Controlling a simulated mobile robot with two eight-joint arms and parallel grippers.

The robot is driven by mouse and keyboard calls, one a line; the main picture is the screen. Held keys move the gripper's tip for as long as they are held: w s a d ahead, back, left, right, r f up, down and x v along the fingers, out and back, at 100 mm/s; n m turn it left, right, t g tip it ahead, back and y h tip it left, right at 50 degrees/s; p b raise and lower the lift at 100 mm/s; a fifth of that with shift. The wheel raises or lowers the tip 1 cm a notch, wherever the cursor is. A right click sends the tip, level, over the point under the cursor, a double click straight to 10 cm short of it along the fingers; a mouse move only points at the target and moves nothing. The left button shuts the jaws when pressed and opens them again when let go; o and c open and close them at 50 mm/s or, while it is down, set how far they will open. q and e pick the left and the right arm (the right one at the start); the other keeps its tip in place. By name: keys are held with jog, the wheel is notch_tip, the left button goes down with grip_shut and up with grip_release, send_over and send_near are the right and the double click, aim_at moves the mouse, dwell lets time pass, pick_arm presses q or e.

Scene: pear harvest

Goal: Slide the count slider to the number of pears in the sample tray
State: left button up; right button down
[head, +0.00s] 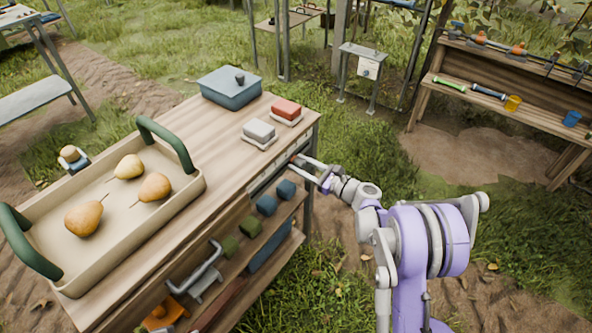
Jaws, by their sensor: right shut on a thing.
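The beige sample tray (125,233) with green handles sits on the wooden bench at the left. Three yellow-orange pears lie in it: one at the front left (84,218), one at the back (130,167) and one at the right (155,187). The count slider (267,180) is a narrow strip on the bench's front edge, near its right end. My right gripper (300,163) is at this strip, shut on the slider's knob, which its fingers mostly hide. The slider's numbers are too small to read. My left gripper is out of view.
Shelves below hold green and blue blocks and tools. Another wooden bench (500,100) stands at the right. Grass is open around my right arm.

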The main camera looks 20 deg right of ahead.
jog(key=shift+w+d, duration=0.75)
jog(key=shift+d, duration=0.2)
jog(key=shift+c, duration=2)
grip_release()
jog(key=v, duration=1)
jog(key=shift+s+d, duration=0.25)
jog(key=shift+s, duration=0.1)
